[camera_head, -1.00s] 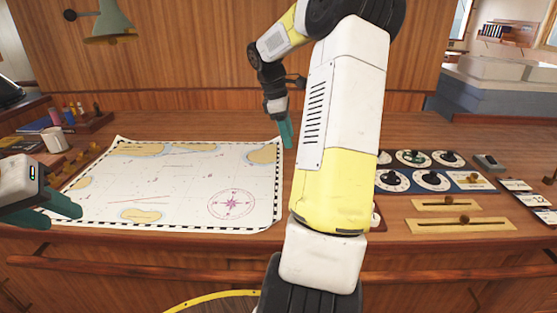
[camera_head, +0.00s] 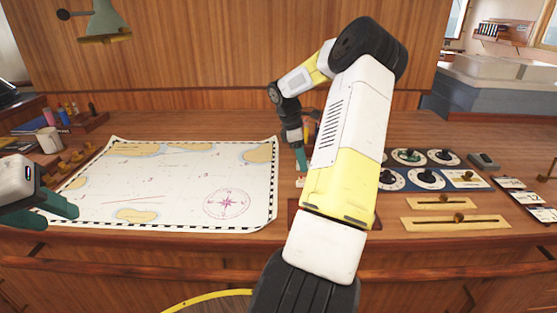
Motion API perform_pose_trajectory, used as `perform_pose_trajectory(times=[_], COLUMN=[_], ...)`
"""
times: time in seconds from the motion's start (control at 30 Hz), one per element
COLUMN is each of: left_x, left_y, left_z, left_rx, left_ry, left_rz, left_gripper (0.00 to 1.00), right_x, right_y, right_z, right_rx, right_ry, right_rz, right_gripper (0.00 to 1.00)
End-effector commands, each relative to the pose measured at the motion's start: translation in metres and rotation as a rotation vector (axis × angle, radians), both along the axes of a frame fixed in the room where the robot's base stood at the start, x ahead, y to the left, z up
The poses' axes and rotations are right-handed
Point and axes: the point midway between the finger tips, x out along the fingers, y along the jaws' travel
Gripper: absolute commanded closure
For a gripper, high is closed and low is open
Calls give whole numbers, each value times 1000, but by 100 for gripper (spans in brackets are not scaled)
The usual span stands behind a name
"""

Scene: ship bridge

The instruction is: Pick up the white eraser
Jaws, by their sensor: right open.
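My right gripper (camera_head: 301,158) is open and points down over the desk, just right of the chart. A small pale thing (camera_head: 300,183) lies just below its fingertips, partly hidden by my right arm; it may be the white eraser, but it is too small to be sure. My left gripper (camera_head: 46,208) is at the left edge of the view, by the chart's lower left corner. Its two green fingers are apart and nothing shows between them.
A nautical chart (camera_head: 175,180) covers the left half of the desk. A white mug (camera_head: 49,140) and a pen rack (camera_head: 83,121) stand back left. A dial panel (camera_head: 425,180), brass sliders (camera_head: 456,222) and a dark grey block (camera_head: 484,160) are on the right.

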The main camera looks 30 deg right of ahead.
Motion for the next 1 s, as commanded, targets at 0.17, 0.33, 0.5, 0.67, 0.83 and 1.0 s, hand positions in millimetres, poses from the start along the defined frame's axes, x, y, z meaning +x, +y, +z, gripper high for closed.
perform_pose_trajectory(times=[0.17, 0.33, 0.5, 0.67, 0.83, 1.0], left_x=[0, 0, 0, 0, 0, 0], left_y=[0, 0, 0, 0, 0, 0], left_z=[0, 0, 0, 0, 0, 0], left_rx=[0, 0, 0, 0, 0, 0], left_ry=[0, 0, 0, 0, 0, 0], left_rz=[0, 0, 0, 0, 0, 0], left_gripper=[64, 64, 64, 64, 64, 64], right_x=[0, 0, 0, 0, 1, 1], right_y=[0, 0, 0, 0, 0, 0], right_z=[0, 1, 1, 1, 6, 23], right_rx=[0, 0, 0, 0, -2, -4], right_ry=[-1, -1, -1, -1, -2, -3], right_rz=[0, 0, 0, 0, 1, 0], right_gripper=[55, 88, 100, 100, 100, 100])
